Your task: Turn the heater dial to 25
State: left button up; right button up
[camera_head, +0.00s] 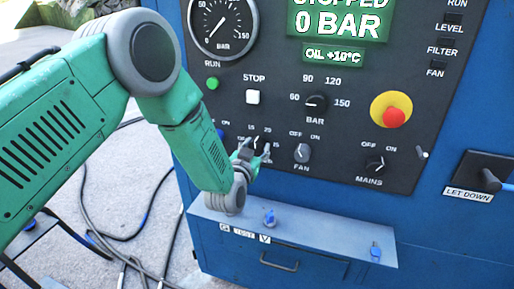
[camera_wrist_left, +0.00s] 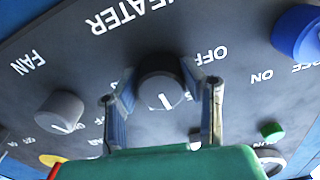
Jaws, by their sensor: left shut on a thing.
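The black heater dial (camera_wrist_left: 162,82) sits between the fingers of my left gripper (camera_wrist_left: 163,105) in the left wrist view. The fingers are shut on its two sides. That view is turned over, with the word HEATER above the dial and OFF to its right. The dial's white mark points toward the bottom of that picture. In the head view my left gripper (camera_head: 252,154) is at the lower left of the control panel. It covers most of the dial and part of its scale, where 15 and 20 are legible. The number 25 cannot be read. My right gripper is not in view.
The fan knob (camera_head: 302,152) is just right of my left gripper, and the mains knob (camera_head: 375,164) is farther right. A red emergency button (camera_head: 393,117) is above it. A blue knob (camera_wrist_left: 298,32) is close by in the wrist view. A ledge (camera_head: 310,232) juts out below.

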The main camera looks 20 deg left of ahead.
pick_arm(q)
jog(key=shift+w+r, duration=0.2)
jog(key=shift+r, duration=0.2)
jog(key=o, duration=1.1)
jog(key=shift+o, duration=0.2)
jog(key=shift+s+f, duration=0.15)
jog(key=shift+s+d+f, duration=0.1)
jog(key=shift+f, duration=0.05)
jog(key=shift+s, duration=0.35)
jog(key=s, duration=1.1)
jog(key=shift+a, duration=0.2)
